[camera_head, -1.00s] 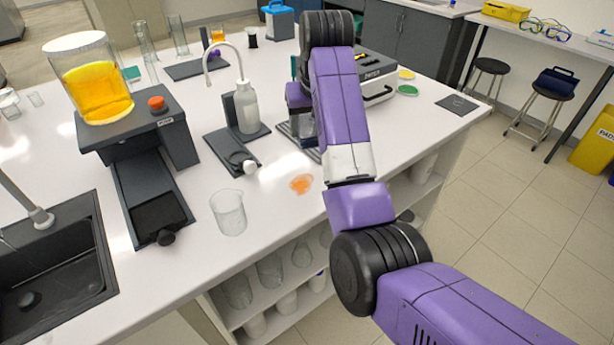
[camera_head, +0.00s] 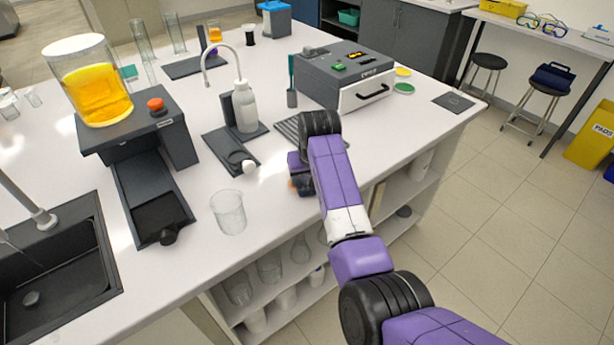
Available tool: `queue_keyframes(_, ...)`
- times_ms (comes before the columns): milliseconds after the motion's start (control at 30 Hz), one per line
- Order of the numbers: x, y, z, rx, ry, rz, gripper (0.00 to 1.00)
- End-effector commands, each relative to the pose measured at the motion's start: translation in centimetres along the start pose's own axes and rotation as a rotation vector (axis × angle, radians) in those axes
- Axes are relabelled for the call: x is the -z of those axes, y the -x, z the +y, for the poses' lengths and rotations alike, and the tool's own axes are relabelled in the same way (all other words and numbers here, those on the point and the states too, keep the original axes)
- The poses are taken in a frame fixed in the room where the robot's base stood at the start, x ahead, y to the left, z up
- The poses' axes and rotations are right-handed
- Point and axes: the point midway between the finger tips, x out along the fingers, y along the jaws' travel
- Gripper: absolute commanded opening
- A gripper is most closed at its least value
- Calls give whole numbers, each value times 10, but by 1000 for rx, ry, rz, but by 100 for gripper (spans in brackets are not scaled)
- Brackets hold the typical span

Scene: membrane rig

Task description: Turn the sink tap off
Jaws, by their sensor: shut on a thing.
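The sink tap (camera_head: 42,217) is at the left edge, its grey base behind the black sink (camera_head: 75,262). Its pipe leans up and left out of the picture, so its upper end is hidden. A thin pale streak shows over the basin, and I cannot tell whether it is running water. My gripper (camera_head: 301,187) is far to the right of the sink, low over the bench near its front edge. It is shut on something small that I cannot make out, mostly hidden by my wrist. A bit of orange shows beside its tips.
A glass beaker (camera_head: 228,211) stands between my gripper and the sink. A dark stand with an orange knob (camera_head: 156,104) holds a vessel of orange liquid (camera_head: 95,92). A wash bottle (camera_head: 245,107) and a grey box machine (camera_head: 345,75) stand behind. Open shelves lie under the bench edge.

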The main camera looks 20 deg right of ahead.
Motion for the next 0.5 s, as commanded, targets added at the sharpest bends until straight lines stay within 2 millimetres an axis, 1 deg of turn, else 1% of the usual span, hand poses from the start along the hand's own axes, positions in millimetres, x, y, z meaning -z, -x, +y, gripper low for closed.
queue_keyframes(400,-2,-6,0,0,0,1,23)
queue_keyframes(433,-2,-6,0,0,0,1,59)
queue_keyframes(500,-2,-5,0,0,-1,1,73)
